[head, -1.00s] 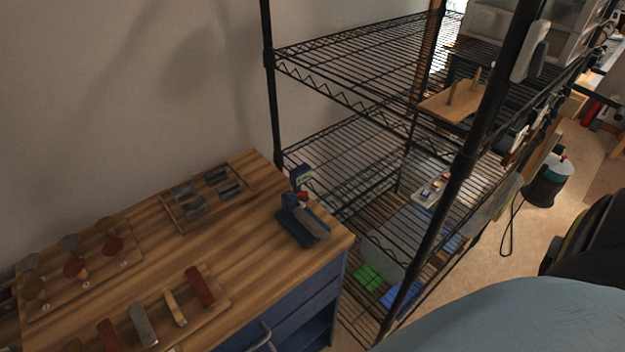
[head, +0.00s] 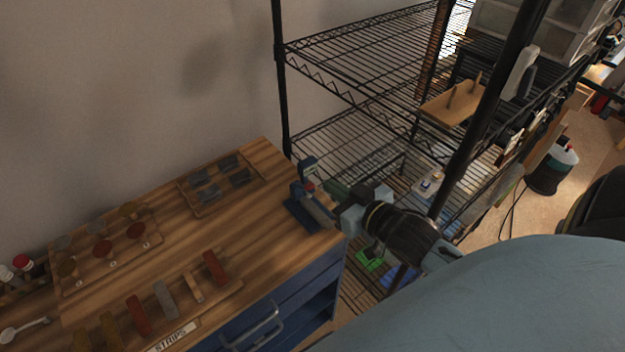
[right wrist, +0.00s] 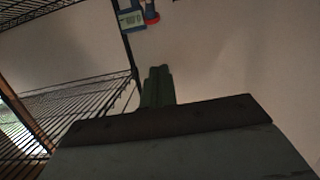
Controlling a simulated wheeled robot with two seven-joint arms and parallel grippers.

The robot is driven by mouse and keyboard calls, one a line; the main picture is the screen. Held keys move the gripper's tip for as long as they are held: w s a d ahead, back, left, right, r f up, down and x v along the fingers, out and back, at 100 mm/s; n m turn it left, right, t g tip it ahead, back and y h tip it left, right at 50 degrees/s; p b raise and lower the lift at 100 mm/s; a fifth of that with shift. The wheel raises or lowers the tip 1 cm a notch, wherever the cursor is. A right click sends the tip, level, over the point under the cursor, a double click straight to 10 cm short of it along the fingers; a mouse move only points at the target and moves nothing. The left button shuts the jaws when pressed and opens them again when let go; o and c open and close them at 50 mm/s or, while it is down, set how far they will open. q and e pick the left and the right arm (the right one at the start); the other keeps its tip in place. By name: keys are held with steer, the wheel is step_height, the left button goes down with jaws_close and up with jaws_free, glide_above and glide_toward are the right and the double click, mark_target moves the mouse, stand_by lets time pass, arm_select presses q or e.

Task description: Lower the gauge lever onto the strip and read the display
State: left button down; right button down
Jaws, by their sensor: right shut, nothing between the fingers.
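The blue gauge (head: 296,213) stands at the right end of the wooden bench in the head view, its display head (head: 309,167) on top and a red knob (head: 310,187) below. In the right wrist view the display (right wrist: 132,19) shows digits too small to read surely, beside the red knob (right wrist: 151,13). A grey strip-like piece (head: 319,212) lies at the gauge base, partly hidden. My right gripper (head: 329,186) is shut and empty, its green fingers (right wrist: 157,85) just right of the gauge; contact cannot be told. My left gripper is out of view.
Coloured strips lie on a board (head: 234,290) marked STRIPS at the bench front. A tray of grey pieces (head: 207,211) and a rack of round-ended pieces (head: 152,239) sit behind. A black wire shelf (head: 345,135) stands close to the right of the gauge.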

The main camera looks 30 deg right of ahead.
glide_above(312, 190)
steer(key=r+x, duration=0.1)
steer(key=x, duration=0.1)
steer(key=f, duration=0.2)
steer(key=shift+w+f, duration=0.25)
steer(key=shift+f, duration=0.05)
steer(key=shift+s+d+f, duration=0.15)
steer(key=shift+s+f, duration=0.7)
steer(key=shift+f, duration=0.3)
steer(key=shift+s+f, duration=0.35)
steer(key=shift+f, duration=0.1)
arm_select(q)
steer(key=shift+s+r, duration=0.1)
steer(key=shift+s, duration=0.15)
